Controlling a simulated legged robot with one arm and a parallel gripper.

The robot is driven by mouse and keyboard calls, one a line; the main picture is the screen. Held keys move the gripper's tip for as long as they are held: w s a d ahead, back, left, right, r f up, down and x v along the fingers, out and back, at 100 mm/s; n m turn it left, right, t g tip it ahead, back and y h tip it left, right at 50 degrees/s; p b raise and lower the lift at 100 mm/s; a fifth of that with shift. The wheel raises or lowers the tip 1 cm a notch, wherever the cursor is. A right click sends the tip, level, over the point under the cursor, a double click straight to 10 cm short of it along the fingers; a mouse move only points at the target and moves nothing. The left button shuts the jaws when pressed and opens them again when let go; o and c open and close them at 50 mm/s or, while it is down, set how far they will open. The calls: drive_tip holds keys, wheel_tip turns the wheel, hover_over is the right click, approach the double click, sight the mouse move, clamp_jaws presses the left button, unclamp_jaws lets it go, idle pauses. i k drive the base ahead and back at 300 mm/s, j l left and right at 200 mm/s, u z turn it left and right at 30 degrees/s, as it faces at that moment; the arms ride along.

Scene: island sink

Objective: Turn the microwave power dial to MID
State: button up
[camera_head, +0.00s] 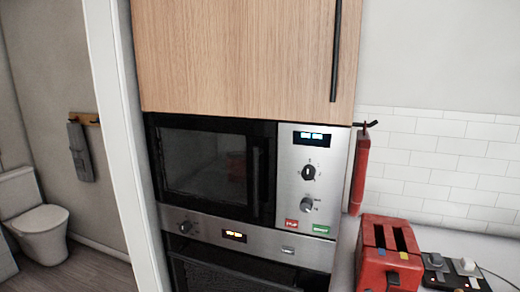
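The microwave (208,165) is built in under a wooden cabinet, its dark door shut. Its silver control panel (325,165) is on the right side of its front. The panel has a lit blue display (312,136) at the top. Below it are an upper black-centred dial (309,172) and a lower silver dial (307,204). The labels around both dials are too small to read, so I cannot tell which is the power dial or its setting. A red button and a green button sit at the bottom of the panel. My gripper is not in view.
An oven (245,270) with its own knob and display is below the microwave. A red toaster (390,254) stands on the counter at right, beside a dark power strip (452,273). A red item (360,175) hangs beside the panel. A toilet (36,220) shows through the left opening.

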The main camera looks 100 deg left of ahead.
sight(307, 205)
drive_tip(key=u, duration=3.35)
